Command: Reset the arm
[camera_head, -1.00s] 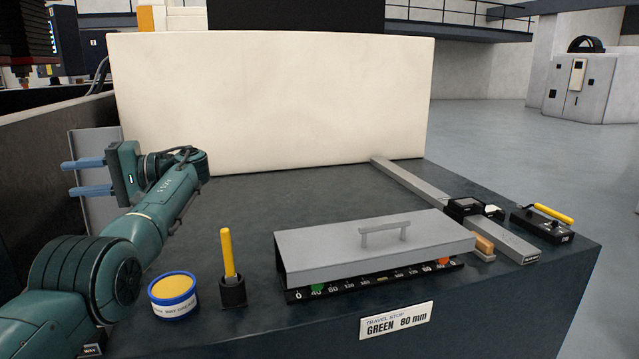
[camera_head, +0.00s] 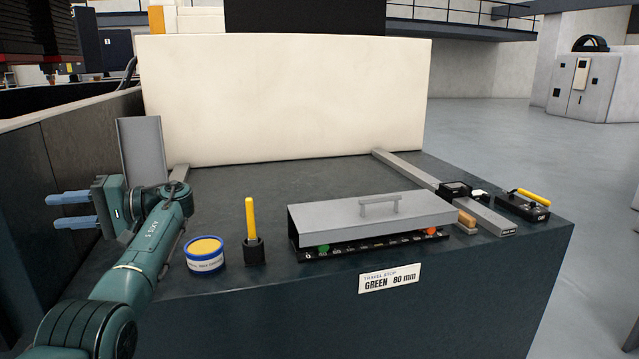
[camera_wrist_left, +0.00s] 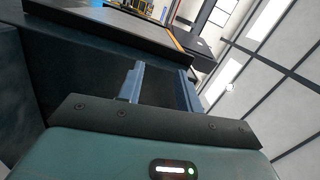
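My left gripper (camera_head: 70,211) is at the left of the head view, on the end of my teal arm. Its two blue fingers point left and are spread apart with nothing between them. They are beyond the left side of the dark bench (camera_head: 330,178), clear of the objects on it. The left wrist view also shows the spread, empty gripper (camera_wrist_left: 161,75). My right gripper is in neither view.
On the bench stand a blue tin (camera_head: 205,258), a yellow-handled tool in a black holder (camera_head: 254,250), a grey lidded cover (camera_head: 370,217) over a numbered strip, and a grey rail (camera_head: 440,190). A cream block (camera_head: 285,100) stands behind.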

